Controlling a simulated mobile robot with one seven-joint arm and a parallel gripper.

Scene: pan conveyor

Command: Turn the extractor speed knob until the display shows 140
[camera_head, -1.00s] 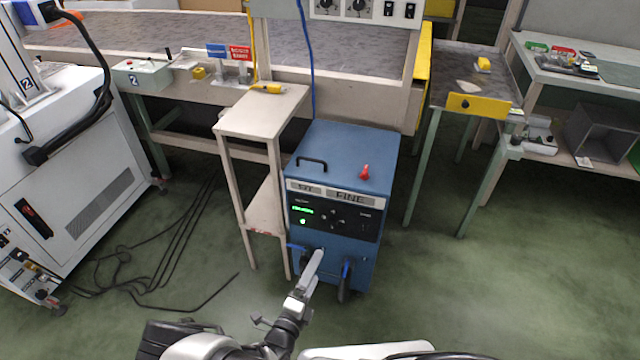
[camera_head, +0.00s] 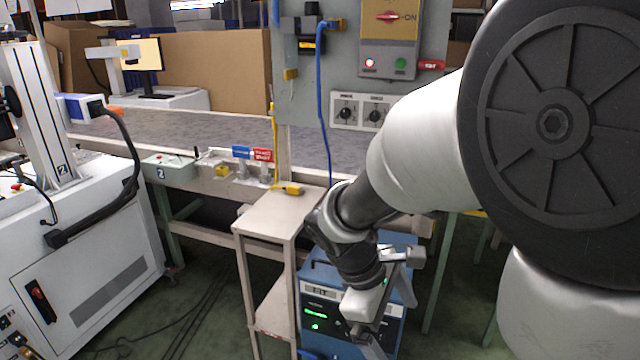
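The blue box-shaped machine (camera_head: 312,272) stands on the floor, with a dark front panel. A small green lit display (camera_head: 315,312) shows on that panel, its digits too small to read, above a round green light. My gripper (camera_head: 388,318) hangs in front of the right part of the panel and hides the controls there. I cannot tell whether it touches anything, or how far apart its fingers are. Two black dials, a left dial (camera_head: 345,112) and a right dial (camera_head: 375,114), sit on a white plate on the grey upright panel. I cannot read which is the extractor speed knob.
A narrow beige stand (camera_head: 272,212) is directly left of the blue machine. The grey panel (camera_head: 300,90) rises behind, with a red switch (camera_head: 388,17). A white cabinet machine (camera_head: 90,255) stands at left, with cables on the floor. My arm blocks the right side.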

